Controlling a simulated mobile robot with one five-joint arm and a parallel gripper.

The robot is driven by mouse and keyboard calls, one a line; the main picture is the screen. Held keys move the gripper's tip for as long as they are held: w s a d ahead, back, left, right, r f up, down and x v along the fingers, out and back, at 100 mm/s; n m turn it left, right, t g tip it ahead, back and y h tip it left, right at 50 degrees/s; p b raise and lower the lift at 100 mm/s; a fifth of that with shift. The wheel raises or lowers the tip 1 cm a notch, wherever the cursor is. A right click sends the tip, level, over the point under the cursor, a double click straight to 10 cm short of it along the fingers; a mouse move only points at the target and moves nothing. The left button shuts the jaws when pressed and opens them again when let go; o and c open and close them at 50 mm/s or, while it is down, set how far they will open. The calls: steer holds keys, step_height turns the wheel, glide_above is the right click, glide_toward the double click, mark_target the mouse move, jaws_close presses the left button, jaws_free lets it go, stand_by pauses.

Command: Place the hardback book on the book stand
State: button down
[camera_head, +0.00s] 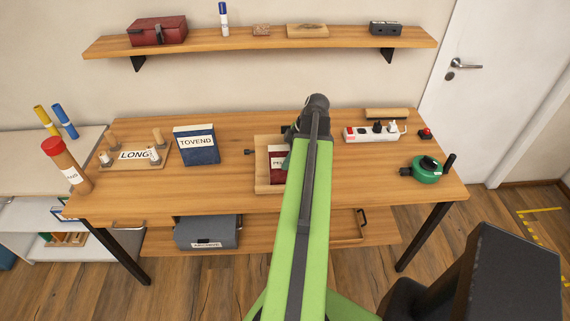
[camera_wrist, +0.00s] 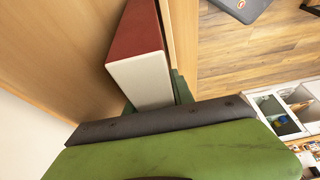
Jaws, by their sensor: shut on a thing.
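A red hardback book (camera_head: 275,173) with a white label, partly readable as "PE", shows beside my green arm. In the wrist view the red book (camera_wrist: 138,38) shows its red cover and pale page edges, with green finger parts at its sides. My gripper (camera_wrist: 152,106) is shut on it. A light wooden stand (camera_head: 261,165) lies behind and around the book in the head view. The book overlaps it there; whether it rests on it I cannot tell. My arm hides the right side of both and most of the gripper.
A blue book (camera_head: 198,148) labelled "TOVENO" stands to the left on the table (camera_head: 228,199). A power strip (camera_head: 371,134) and a green round object (camera_head: 426,170) are to the right. A wall shelf (camera_head: 265,43) runs above. Clear tabletop lies between the blue book and the stand.

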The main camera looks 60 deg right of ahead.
steer(key=shift+w+a, duration=0.1)
steer(key=shift+w, duration=0.05)
steer(key=c, duration=1.1)
jaws_free()
steer(key=p+v, duration=1.1)
steer(key=v, duration=0.1)
steer(key=shift+r, duration=0.3)
steer(key=shift+f, duration=0.1)
